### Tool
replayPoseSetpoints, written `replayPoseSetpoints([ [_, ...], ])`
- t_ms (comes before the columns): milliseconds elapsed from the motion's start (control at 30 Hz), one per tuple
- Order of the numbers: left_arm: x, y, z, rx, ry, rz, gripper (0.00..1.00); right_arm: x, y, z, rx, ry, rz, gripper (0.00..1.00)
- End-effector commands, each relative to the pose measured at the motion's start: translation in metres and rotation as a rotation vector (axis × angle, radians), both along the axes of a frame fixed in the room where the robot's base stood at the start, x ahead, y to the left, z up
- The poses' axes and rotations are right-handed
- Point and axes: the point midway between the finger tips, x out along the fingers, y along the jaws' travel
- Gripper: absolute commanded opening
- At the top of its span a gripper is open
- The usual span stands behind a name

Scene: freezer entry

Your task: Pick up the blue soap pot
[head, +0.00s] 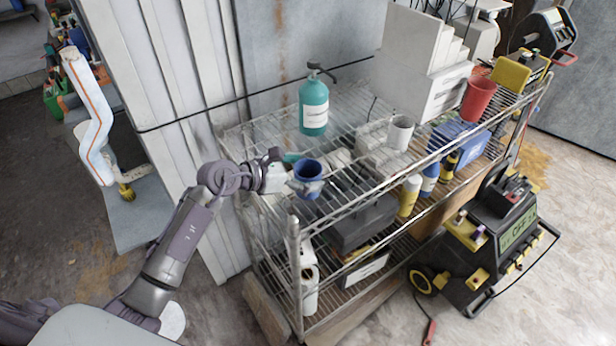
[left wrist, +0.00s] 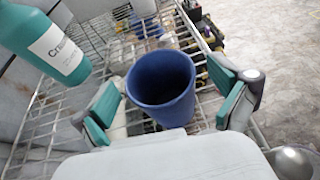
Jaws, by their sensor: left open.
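The blue soap pot (head: 308,171) is a small open cup at the near left corner of the wire shelf's top. It fills the middle of the left wrist view (left wrist: 162,85), upright with its open mouth showing. My left gripper (head: 298,173) is open at the pot's left side in the head view. In the left wrist view my left gripper (left wrist: 168,100) has one teal-padded finger to each side of the pot, with visible gaps. The pot's lower part is partly hidden by the gripper body. My right gripper is not in view.
A teal pump bottle (head: 314,106) stands behind the pot on the wire rack (head: 345,100). A white mug (head: 400,132), a red cup (head: 478,99) and a blue box (head: 466,146) stand farther right. A black-and-yellow machine (head: 492,225) is on the floor at right.

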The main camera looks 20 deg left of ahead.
Motion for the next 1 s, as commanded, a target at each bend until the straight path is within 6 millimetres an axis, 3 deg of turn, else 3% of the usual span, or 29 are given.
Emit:
replayPoseSetpoints([
  [300, 0.0051, -0.0048, -0.0037, 0.0, 0.0, 0.0, 0.98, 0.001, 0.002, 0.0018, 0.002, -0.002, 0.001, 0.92],
  [700, 0.0049, -0.0046, -0.0037, 0.001, 0.001, 0.0, 0.33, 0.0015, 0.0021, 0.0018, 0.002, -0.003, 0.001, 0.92],
  [1000, 0.0051, -0.0045, -0.001, 0.001, -0.002, 0.0, 0.33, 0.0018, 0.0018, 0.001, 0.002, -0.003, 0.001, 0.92],
])
